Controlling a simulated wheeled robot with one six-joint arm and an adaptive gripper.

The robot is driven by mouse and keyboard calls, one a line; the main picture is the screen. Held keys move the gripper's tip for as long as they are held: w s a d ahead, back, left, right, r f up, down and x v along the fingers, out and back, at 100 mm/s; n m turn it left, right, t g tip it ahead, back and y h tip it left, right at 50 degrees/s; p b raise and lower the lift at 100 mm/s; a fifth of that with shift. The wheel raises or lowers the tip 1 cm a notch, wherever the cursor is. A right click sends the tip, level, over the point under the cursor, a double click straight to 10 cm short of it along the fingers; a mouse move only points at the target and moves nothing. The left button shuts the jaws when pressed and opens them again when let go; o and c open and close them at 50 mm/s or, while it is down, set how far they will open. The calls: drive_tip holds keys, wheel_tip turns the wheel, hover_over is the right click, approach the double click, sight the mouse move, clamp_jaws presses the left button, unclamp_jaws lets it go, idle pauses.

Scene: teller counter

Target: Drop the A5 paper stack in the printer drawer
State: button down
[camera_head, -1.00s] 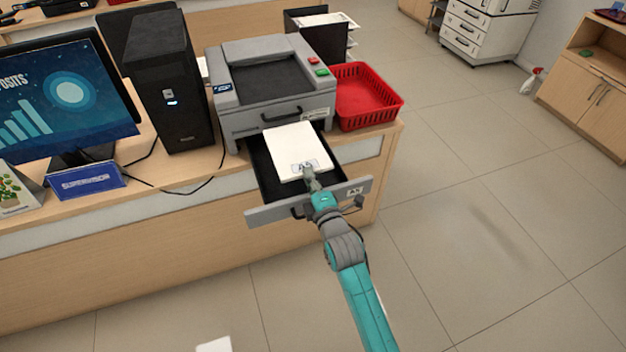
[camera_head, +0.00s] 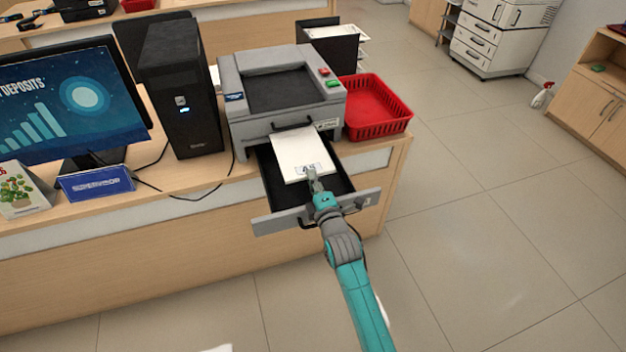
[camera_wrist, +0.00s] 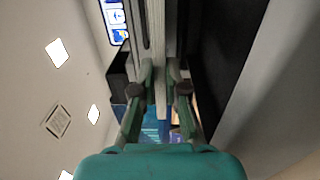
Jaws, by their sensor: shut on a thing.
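The A5 paper stack (camera_head: 297,152) is white with an "A5" label at its near end. In the head view it lies over the open printer drawer (camera_head: 271,189), its far end close to the printer's front. My gripper (camera_head: 313,180) is shut on the stack's near end, above the drawer's front part. The wrist view shows both fingers (camera_wrist: 160,88) closed on the stack's edge. Dark drawer interior shows on both sides of the stack. I cannot tell whether its underside touches the drawer floor.
The grey printer (camera_head: 240,92) stands on the wooden counter. A red basket (camera_head: 377,108) is close on its right, and a black computer tower (camera_head: 180,95) is on its left. A monitor (camera_head: 65,105) and a blue sign (camera_head: 96,184) are farther left.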

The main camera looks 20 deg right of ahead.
drive_tip(key=c, duration=1.1)
unclamp_jaws()
drive_tip(key=shift+c, duration=0.2)
wheel_tip(320, 180, up, 10)
drive_tip(key=s+f+m+g, duration=0.1)
drive_tip(key=s+f+m, duration=0.45)
drive_tip(key=s, duration=0.85)
drive_tip(key=s+f+m+g, duration=0.1)
drive_tip(key=s+f+m, duration=0.2)
drive_tip(key=s+f, duration=0.85)
drive_tip(key=s+r+m, duration=0.2)
drive_tip(key=s+m, duration=0.1)
drive_tip(key=s, duration=0.6)
drive_tip(key=s+r+m+g, duration=0.1)
drive_tip(key=s+r+m, duration=0.2)
drive_tip(key=s, duration=0.7)
drive_tip(key=s+r+m, duration=0.3)
drive_tip(key=s, duration=0.6)
drive_tip(key=shift+s+r, duration=0.2)
drive_tip(key=shift+r, duration=0.05)
